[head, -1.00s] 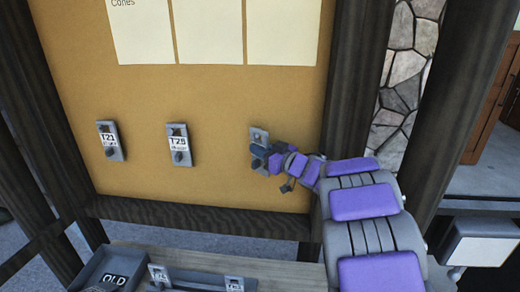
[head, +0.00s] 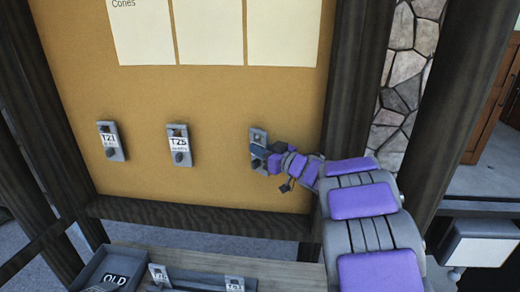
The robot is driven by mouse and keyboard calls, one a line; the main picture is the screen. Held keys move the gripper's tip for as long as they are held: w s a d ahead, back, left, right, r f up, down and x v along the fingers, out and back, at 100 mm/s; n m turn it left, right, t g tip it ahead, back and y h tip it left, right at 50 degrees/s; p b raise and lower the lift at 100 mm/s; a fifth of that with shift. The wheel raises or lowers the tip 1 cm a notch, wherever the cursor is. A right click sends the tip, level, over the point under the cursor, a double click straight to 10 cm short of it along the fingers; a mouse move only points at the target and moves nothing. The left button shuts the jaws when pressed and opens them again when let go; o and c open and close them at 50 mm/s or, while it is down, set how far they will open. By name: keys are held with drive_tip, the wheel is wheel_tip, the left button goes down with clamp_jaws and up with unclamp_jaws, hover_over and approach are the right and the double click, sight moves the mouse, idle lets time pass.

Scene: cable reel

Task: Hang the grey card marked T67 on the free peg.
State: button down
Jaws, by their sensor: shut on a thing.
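A grey card (head: 258,135) is at the right-hand spot on the tan board (head: 215,90). My gripper (head: 261,152) is shut on it at the board, and my arm comes in from the lower right. The gripper covers much of this card, so its marking cannot be read. I cannot tell whether the card is on a peg there, as any peg is hidden. Two other grey cards hang to the left, one marked T21 (head: 111,141) and one marked T25 (head: 179,145).
Below the board is a ledge (head: 220,262) with a grey tray marked OLD (head: 92,268) and small cards (head: 159,274), (head: 234,283) to its right. Paper sheets (head: 208,32) are fixed at the top. Dark posts (head: 355,70) frame the board.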

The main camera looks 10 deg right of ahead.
drive_tip(key=shift+w+a+p, duration=0.15)
drive_tip(key=shift+w+p, duration=0.45)
drive_tip(key=shift+p, duration=0.2)
idle(2.5)
drive_tip(key=c, duration=1)
unclamp_jaws()
drive_tip(key=shift+a, duration=0.2)
drive_tip(key=shift+d, duration=0.1)
drive_tip(key=shift+s+d, duration=0.25)
drive_tip(key=v, duration=1.6)
drive_tip(key=shift+s+b, duration=0.3)
